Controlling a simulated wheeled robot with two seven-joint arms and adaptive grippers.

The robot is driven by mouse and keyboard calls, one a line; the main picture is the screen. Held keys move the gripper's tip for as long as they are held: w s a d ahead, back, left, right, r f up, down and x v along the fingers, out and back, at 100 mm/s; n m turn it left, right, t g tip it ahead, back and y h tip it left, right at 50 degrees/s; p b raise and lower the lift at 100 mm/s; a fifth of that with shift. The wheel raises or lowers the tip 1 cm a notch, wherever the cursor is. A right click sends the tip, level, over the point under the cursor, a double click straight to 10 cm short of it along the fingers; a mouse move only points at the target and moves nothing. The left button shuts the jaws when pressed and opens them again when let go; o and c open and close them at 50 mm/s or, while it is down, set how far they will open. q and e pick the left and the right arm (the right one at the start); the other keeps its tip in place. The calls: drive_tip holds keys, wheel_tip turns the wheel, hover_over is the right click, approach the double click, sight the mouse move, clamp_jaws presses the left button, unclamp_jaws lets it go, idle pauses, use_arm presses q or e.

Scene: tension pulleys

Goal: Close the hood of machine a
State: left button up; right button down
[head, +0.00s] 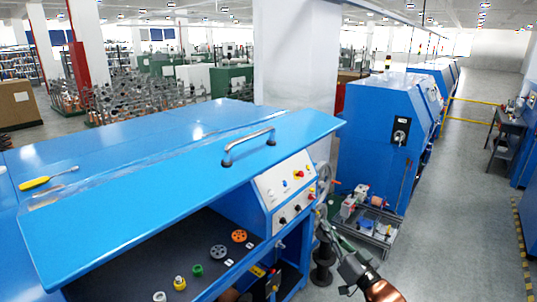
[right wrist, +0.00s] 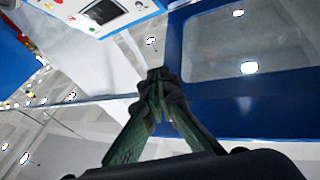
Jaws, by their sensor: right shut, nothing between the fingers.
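The blue hood (head: 150,190) of the machine in front of me stands raised, its flat panel tilted over the open work bay. A metal handle (head: 248,146) is fixed near its right end. The dark bay (head: 180,240) below is exposed. My right gripper (head: 326,230) is to the right of the machine, below and right of the handle and apart from it. In the right wrist view its fingertips (right wrist: 160,80) meet, shut and empty. A blue frame with a window (right wrist: 230,50) shows beyond them; I cannot tell which part it is. My left gripper is out of view.
A control panel (head: 286,186) with buttons is on the machine's right end. Small pulleys, including an orange one (head: 239,236), lie in the bay. A yellow screwdriver (head: 48,180) lies on the machine top.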

drive_tip(key=s+a+r+n+y+p, duration=0.1)
drive_tip(key=s+a+r+n+y, duration=0.15)
drive_tip(key=s+r, duration=0.4)
drive_tip(key=s+a+r+n+y+p, duration=0.1)
drive_tip(key=s+a+r+y, duration=0.15)
drive_tip(key=r, duration=0.75)
drive_tip(key=n+g+y+p, duration=0.2)
drive_tip(key=n+g+y, duration=0.2)
approach(270, 164)
drive_tip(key=s+r, duration=0.4)
drive_tip(key=p+x, duration=0.1)
drive_tip(key=x, duration=0.2)
drive_tip(key=f+p+x, duration=0.1)
drive_tip(key=x, duration=0.2)
drive_tip(key=w+p+x, duration=0.1)
drive_tip(key=x, duration=0.2)
drive_tip(key=shift+a+f, duration=0.3)
drive_tip(key=shift+f, duration=0.05)
use_arm(q)
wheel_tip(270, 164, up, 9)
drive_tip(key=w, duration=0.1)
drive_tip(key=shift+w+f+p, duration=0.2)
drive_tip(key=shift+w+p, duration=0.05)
drive_tip(key=shift+p, duration=0.05)
use_arm(e)
drive_tip(key=shift+f, duration=0.75)
